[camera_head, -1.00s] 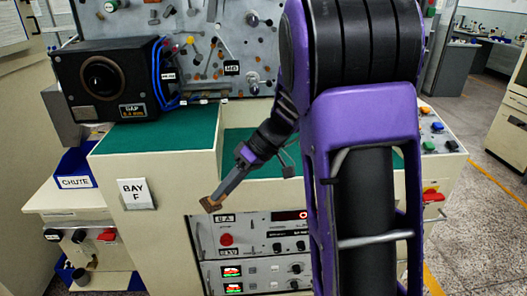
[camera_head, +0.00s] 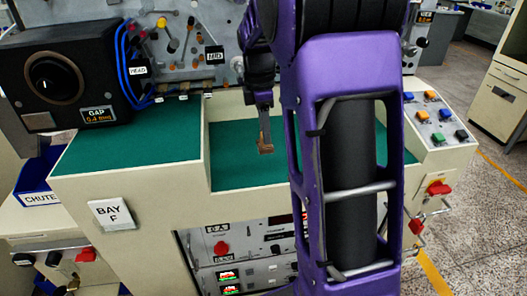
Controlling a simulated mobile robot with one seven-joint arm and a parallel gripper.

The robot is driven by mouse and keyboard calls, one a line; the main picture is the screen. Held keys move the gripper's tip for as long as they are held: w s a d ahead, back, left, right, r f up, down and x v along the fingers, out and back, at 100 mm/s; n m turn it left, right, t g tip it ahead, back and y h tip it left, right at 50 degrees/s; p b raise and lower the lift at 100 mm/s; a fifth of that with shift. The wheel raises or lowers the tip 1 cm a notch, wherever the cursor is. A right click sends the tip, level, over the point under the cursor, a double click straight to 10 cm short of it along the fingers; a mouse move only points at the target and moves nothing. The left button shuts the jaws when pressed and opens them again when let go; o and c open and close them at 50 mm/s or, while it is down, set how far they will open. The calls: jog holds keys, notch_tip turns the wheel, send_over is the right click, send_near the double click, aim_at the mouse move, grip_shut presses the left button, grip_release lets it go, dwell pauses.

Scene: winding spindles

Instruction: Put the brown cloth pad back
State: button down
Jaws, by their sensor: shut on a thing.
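The brown cloth pad (camera_head: 265,147) is a small brown piece at the tip of my gripper (camera_head: 264,138). My gripper points down and is shut on the pad. It holds the pad in front of the green surface of the lower recess (camera_head: 232,172) in the cream bench. I cannot tell whether the pad touches that surface. My purple arm hides the right part of the recess.
A grey panel (camera_head: 185,45) with knobs and blue cables rises behind. A button panel (camera_head: 432,118) is at right. A blue CHUTE bin (camera_head: 38,185) is at far left.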

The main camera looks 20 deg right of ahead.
aim_at(264, 147)
notch_tip(264, 147, down, 6)
jog(key=shift+r+b, duration=0.1)
jog(key=shift+b, duration=0.35)
jog(key=c, duration=0.5)
grip_release()
jog(key=shift+r, duration=0.1)
jog(key=r, duration=0.4)
jog(key=r+p, duration=0.1)
jog(key=r, duration=0.3)
jog(key=a+r+p, duration=0.1)
jog(key=r, duration=0.2)
jog(key=shift+w+r, duration=0.1)
jog(key=shift+r, duration=0.3)
